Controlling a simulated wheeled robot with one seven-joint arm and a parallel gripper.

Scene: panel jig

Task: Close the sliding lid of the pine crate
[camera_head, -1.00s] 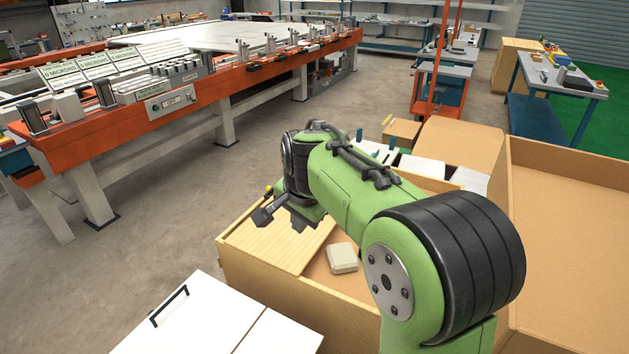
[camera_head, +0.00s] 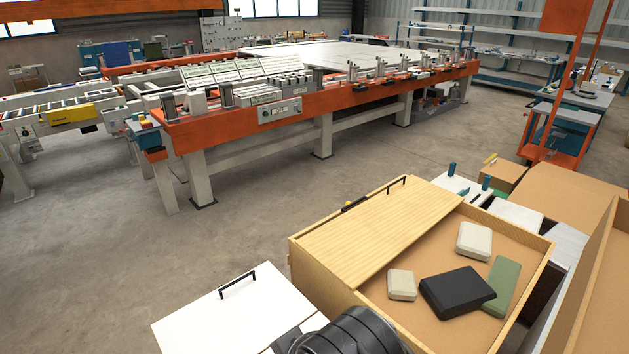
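The pine crate (camera_head: 334,283) stands at the lower right of the head view. Its striped pine sliding lid (camera_head: 382,232) covers the left part of the crate. The right part is open. In the opening lie a cream block (camera_head: 474,241), a smaller cream block (camera_head: 402,285), a black block (camera_head: 457,292) and a green block (camera_head: 501,287). A black handle (camera_head: 397,182) shows near the lid's far edge. My gripper is out of view; only a dark round part of my arm shows at the bottom edge.
A white panel with a black handle (camera_head: 237,285) lies left of the crate. Cardboard boxes (camera_head: 567,195) and white-topped items crowd the right and far side. The long orange panel jig (camera_head: 335,97) stands behind. Grey floor is clear between jig and crate.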

